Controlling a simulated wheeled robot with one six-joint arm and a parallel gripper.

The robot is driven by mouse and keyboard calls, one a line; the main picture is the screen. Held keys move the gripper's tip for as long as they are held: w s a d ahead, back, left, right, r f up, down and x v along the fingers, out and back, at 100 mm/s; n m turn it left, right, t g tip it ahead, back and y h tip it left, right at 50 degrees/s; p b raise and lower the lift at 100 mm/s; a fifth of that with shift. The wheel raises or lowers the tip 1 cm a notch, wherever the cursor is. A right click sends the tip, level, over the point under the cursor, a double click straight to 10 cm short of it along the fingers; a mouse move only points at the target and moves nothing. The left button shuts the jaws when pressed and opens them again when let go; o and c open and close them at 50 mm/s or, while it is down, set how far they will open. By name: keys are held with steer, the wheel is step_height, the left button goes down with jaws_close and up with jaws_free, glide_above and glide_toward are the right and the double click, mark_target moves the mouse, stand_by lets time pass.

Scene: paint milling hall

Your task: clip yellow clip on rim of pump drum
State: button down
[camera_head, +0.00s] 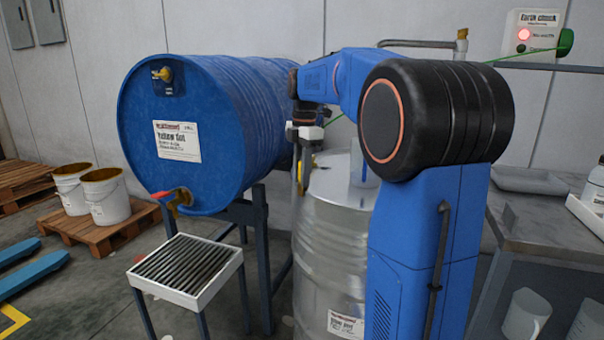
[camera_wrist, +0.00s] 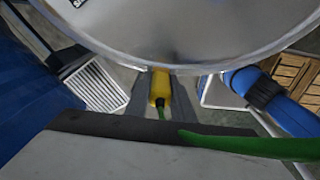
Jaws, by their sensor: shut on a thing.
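The pump drum (camera_head: 325,235) is the silver steel drum standing upright in the middle of the head view. Its round lid and rim (camera_wrist: 190,35) fill the top of the wrist view. My gripper (camera_head: 301,170) points down at the left edge of the drum's top and is shut on the yellow clip (camera_wrist: 160,88). The clip shows in the wrist view just below the drum's rim line, with a green cable (camera_wrist: 240,143) attached to it. I cannot tell whether the clip touches or grips the rim. Its far end is hidden.
A blue drum (camera_head: 180,110) lies on a stand at left, with a tap above a slatted tray (camera_head: 187,268). An earth check box (camera_head: 530,36) with a lit red lamp hangs on the wall. A metal bench (camera_head: 545,225) stands at right. White buckets (camera_head: 105,195) stand on a pallet.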

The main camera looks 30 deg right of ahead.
steer(key=shift+f, duration=0.55)
steer(key=c, duration=1.4)
jaws_free()
steer(key=shift+c, duration=0.2)
step_height(320, 180, up, 17)
steer(key=shift+d+r, duration=0.2)
steer(key=shift+d, duration=0.2)
steer(key=s+a+f+m+t, duration=0.1)
steer(key=s+a+f+m, duration=0.4)
steer(key=s+f, duration=0.5)
steer(key=s+a+f+m+t, duration=0.2)
steer(key=s+a+f+m, duration=0.4)
steer(key=s+f, duration=0.4)
steer(key=s+a+f+m+t, duration=0.1)
steer(key=s+a+f+m, duration=0.4)
steer(key=s+f, duration=0.5)
step_height(320, 180, down, 3)
steer(key=shift+a+r+m+t+h, duration=0.1)
steer(key=shift+a+m+t+h, duration=0.25)
steer(key=shift+m, duration=0.45)
